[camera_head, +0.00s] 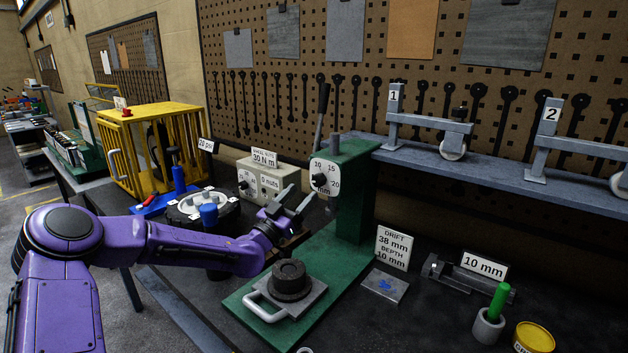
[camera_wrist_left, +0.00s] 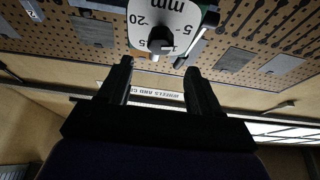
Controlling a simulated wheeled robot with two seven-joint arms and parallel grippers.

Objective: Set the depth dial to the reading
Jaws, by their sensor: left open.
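The depth dial (camera_head: 325,176) is a white plate with a black knob on the green press (camera_head: 352,190), marked 10, 15, 20 and mm. In the left wrist view the dial (camera_wrist_left: 172,18) appears upside down, its black knob (camera_wrist_left: 160,40) just beyond the fingertips. I cannot tell the knob's exact setting. My left gripper (camera_head: 296,199) is open and empty, just left of and below the dial; its two fingers also show in the wrist view (camera_wrist_left: 160,68). A white card (camera_head: 394,247) reads drift 38 mm, depth 10 mm. My right gripper is not in view.
A second card (camera_head: 484,265) reads 10 mm, beside a dark measuring tool (camera_head: 450,276). A dark round part (camera_head: 290,280) sits on a handled plate on the press base. A grey torque box (camera_head: 262,183) stands behind my left gripper. A grey shelf (camera_head: 480,173) is at right.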

